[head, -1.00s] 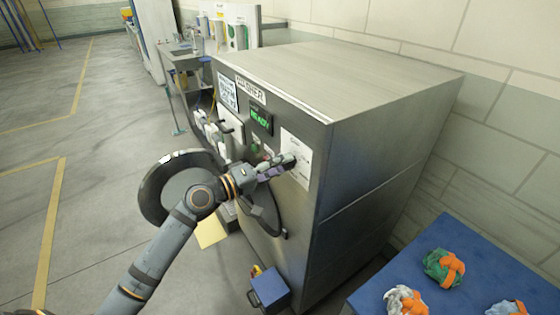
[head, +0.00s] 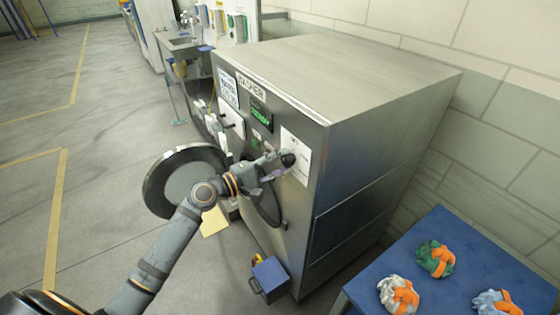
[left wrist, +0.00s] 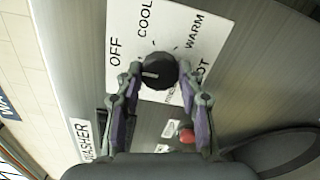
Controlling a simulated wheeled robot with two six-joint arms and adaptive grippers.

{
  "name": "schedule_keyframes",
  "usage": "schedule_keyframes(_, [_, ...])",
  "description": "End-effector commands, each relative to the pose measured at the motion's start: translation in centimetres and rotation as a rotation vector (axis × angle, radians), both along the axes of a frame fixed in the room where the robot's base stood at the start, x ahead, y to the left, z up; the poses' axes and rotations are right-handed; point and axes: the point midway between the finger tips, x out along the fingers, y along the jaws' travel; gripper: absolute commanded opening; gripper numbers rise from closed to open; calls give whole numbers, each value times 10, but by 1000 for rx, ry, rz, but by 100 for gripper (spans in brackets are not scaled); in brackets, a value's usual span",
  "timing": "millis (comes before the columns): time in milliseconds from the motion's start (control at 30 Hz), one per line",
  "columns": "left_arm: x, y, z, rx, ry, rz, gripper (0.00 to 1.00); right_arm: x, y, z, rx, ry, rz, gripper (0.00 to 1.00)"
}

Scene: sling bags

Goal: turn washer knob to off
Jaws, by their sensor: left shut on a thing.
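The black washer knob (left wrist: 160,71) sits on a white label plate (left wrist: 148,25) with OFF, COOL, WARM and a partly covered HOT printed around it. Its white mark points left in the left wrist view, on the side where OFF is printed; I cannot tell if it lines up exactly. My left gripper (left wrist: 161,78) has one finger on each side of the knob and is shut on it. In the head view the left gripper (head: 277,164) reaches the knob (head: 288,159) on the front of the steel washer (head: 350,90). My right gripper is not in view.
The round washer door (head: 185,185) stands open, left of the gripper. A red button (left wrist: 187,135) is close to the knob. A blue box (head: 270,276) is on the floor by the washer. A blue table (head: 440,285) with several cloth bundles is at right.

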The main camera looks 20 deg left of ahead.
Motion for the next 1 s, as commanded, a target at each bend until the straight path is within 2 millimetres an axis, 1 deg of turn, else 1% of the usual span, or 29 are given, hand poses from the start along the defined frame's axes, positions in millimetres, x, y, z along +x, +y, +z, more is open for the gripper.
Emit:
schedule_keyframes(467, [0, 0, 1, -12, 7, 1, 6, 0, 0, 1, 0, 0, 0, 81])
schedule_keyframes(500, [0, 0, 1, -12, 7, 1, 42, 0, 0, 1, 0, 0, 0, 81])
schedule_keyframes(633, [0, 0, 1, -11, 6, 1, 60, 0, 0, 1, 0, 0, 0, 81])
schedule_keyframes(667, [0, 0, 1, -11, 6, 1, 61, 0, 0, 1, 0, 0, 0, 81])
schedule_keyframes(900, [0, 0, 0, -10, 7, 0, 61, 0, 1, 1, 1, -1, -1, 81])
schedule_keyframes(1000, [0, 0, 6, -8, 5, -1, 61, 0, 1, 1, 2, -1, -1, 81])
